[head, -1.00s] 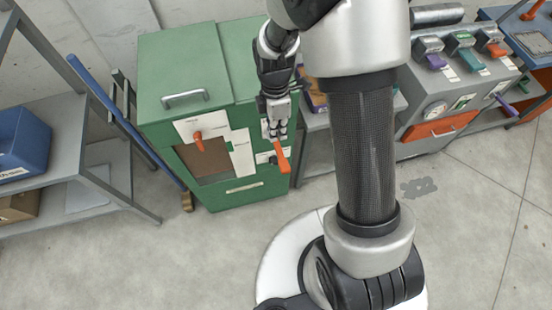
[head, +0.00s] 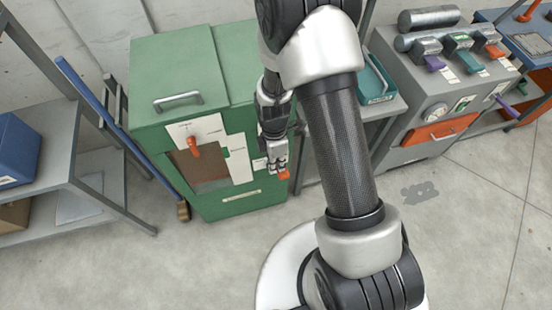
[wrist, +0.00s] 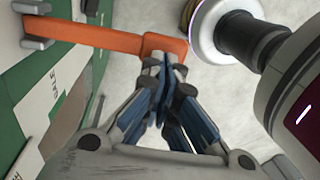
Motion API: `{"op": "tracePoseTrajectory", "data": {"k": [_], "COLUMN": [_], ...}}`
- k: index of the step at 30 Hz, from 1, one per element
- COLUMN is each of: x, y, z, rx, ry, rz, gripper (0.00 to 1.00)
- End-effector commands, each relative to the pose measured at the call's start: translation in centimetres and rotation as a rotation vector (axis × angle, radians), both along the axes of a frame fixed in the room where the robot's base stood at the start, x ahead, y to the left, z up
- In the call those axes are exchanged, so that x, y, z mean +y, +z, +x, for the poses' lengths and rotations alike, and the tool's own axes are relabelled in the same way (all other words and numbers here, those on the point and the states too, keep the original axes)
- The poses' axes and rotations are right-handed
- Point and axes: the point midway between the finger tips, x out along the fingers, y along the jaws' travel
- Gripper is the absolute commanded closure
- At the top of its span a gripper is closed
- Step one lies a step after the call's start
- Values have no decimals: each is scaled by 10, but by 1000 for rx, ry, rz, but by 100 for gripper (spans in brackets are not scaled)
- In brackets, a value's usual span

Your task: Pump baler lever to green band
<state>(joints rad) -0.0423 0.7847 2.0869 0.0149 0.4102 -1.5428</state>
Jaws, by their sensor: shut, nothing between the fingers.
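The orange lever (head: 284,174) is at the baler's right front, mostly hidden behind my gripper. In the wrist view the lever (wrist: 95,35) runs from a grey pivot at left to a block-like end near my fingers. My gripper (head: 280,176) is shut and empty. In the wrist view its fingertips (wrist: 165,62) are at the lever's end, seemingly touching it. No green band on a gauge can be made out.
A grey shelf (head: 75,150) with a blue bin (head: 15,148) and a blue-handled broom (head: 110,115) stand left of the baler. A grey machine (head: 430,80) with coloured levers stands to the right. The floor (head: 470,230) at the right front is clear.

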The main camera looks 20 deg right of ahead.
Motion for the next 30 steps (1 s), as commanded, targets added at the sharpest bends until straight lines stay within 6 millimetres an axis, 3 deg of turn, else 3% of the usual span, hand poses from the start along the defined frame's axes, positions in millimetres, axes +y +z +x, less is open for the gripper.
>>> {"op": "tracePoseTrajectory", "data": {"k": [30], "x": [0], "y": [-13], "z": [-5], "rx": [1], "ry": [0], "rz": [0], "gripper": [100]}}
